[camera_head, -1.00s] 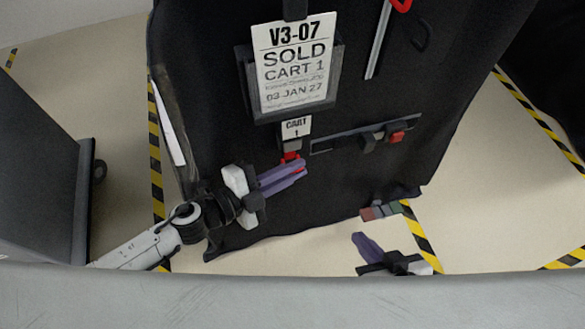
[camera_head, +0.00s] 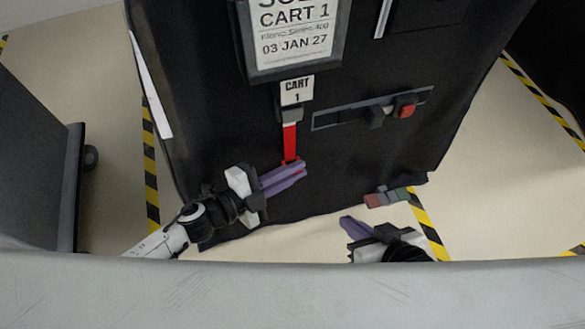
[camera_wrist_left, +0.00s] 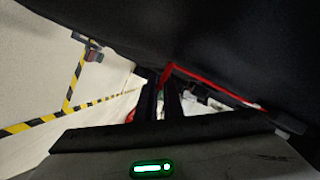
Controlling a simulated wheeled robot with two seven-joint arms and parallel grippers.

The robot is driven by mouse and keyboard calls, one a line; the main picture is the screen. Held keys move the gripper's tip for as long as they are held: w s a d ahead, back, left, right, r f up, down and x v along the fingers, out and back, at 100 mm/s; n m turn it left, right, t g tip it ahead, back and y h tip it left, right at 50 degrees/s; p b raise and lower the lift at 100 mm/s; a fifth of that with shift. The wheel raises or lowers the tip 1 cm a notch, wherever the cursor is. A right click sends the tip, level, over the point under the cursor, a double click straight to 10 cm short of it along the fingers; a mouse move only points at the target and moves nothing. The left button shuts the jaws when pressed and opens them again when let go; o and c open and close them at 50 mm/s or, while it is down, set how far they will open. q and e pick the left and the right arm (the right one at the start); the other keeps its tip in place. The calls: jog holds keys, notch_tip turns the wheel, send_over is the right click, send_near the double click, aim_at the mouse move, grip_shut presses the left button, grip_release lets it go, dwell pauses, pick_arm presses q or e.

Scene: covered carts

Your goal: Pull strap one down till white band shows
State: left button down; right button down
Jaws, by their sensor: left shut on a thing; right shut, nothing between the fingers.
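The red strap (camera_head: 290,138) hangs from a grey buckle (camera_head: 291,115) under the small "CART 1" tag (camera_head: 297,90) on the black covered cart (camera_head: 235,110). It runs straight down to my left gripper (camera_head: 300,170), whose purple fingers are shut on its lower end. The strap also shows as a red band in the left wrist view (camera_wrist_left: 205,80). The visible length is red; I see no white band on it. My right gripper (camera_head: 347,222) is shut and empty, low at the cart's bottom edge, apart from the strap.
A horizontal dark strip with a red-ended buckle (camera_head: 407,110) is on the cart to the right. A small block with coloured parts (camera_head: 387,197) is at the lower right hem. A grey cart (camera_head: 40,170) stands at the left. Yellow-black tape (camera_head: 430,232) marks the floor.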

pick_arm(q)
jog(key=shift+s+f, duration=0.1)
jog(key=shift+f, duration=0.15)
jog(key=c, duration=1.9)
grip_release()
jog(key=shift+c, duration=0.2)
jog(key=shift+o, duration=0.2)
jog(key=shift+r, duration=0.1)
